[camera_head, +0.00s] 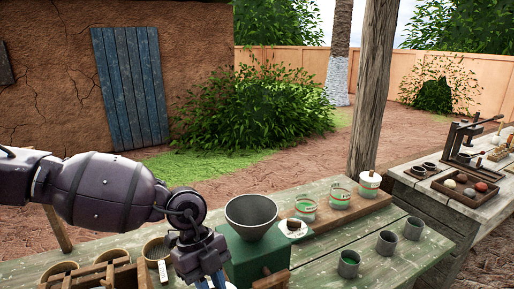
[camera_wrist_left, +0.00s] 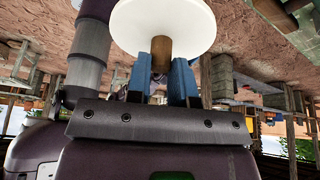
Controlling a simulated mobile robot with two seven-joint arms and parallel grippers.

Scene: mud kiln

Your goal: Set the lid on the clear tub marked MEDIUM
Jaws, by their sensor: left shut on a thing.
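My left gripper (camera_head: 211,282) points down at the bottom edge of the head view, left of a dark green box. In the left wrist view its blue fingers (camera_wrist_left: 165,78) are shut on the brown knob of a round white lid (camera_wrist_left: 163,22). The held lid is out of sight in the head view. The right tub wears a white lid with a brown knob; the other two look open. Their markings are unreadable.
A dark funnel-shaped bowl (camera_head: 251,215) sits on the green box (camera_head: 258,254), between my gripper and the tubs. Several grey cups (camera_head: 386,243) stand in front. A wooden post (camera_head: 373,90) rises behind.

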